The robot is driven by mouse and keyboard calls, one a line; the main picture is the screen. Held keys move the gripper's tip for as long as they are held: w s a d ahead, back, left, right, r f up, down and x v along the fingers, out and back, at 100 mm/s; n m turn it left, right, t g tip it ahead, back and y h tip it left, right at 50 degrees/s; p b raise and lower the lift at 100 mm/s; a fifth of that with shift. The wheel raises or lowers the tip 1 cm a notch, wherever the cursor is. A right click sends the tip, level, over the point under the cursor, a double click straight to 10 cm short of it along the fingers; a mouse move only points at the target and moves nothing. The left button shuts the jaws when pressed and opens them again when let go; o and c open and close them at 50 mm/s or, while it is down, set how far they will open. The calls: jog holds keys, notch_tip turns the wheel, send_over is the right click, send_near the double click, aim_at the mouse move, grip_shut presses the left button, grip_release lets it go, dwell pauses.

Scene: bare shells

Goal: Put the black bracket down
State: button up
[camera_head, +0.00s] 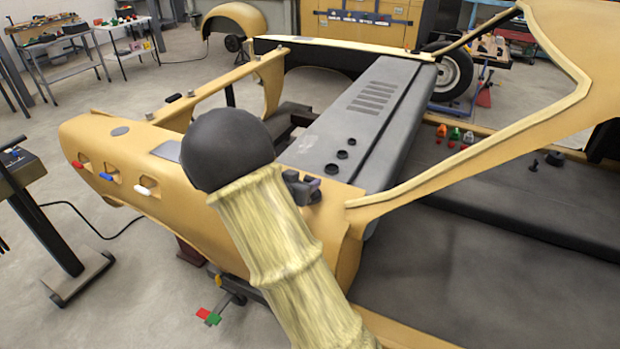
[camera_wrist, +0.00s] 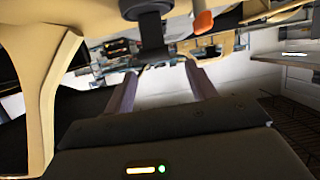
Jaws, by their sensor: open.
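A black piece that looks like the bracket (camera_wrist: 151,30) stands just past my fingertips in the wrist view, its lower end near the gap between them. My gripper (camera_wrist: 162,66) is open, with a finger on each side of that gap. I cannot tell whether either finger touches the piece. In the head view a dark shape, probably the same bracket (camera_head: 296,187), sits at the yellow shell's (camera_head: 330,215) top edge, beside the black ball and yellow sleeve of my arm. My gripper is mostly hidden there behind my arm.
A long grey panel (camera_head: 365,115) runs back from the shell. Red, white and blue handles (camera_head: 108,177) line the shell's left side. An orange knob (camera_wrist: 203,22) is close to my right finger in the wrist view. Small coloured parts (camera_head: 455,134) sit on the right ledge.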

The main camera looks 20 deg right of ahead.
jog(key=v, duration=0.5)
jog(key=shift+s+a+r, duration=0.1)
jog(key=shift+s+a, duration=0.05)
jog(key=shift+a, duration=0.05)
jog(key=s+a+f+n+y, duration=0.3)
jog(key=s+a+n+y, duration=0.3)
jog(key=a+y, duration=0.3)
jog(key=s+f+n+g+y, duration=0.1)
jog(key=s+n+g, duration=0.3)
jog(key=s, duration=1.1)
jog(key=shift+a+g+y, duration=0.15)
jog(key=shift+g+y, duration=0.35)
jog(key=shift+g, duration=0.5)
jog(key=shift+f, duration=0.1)
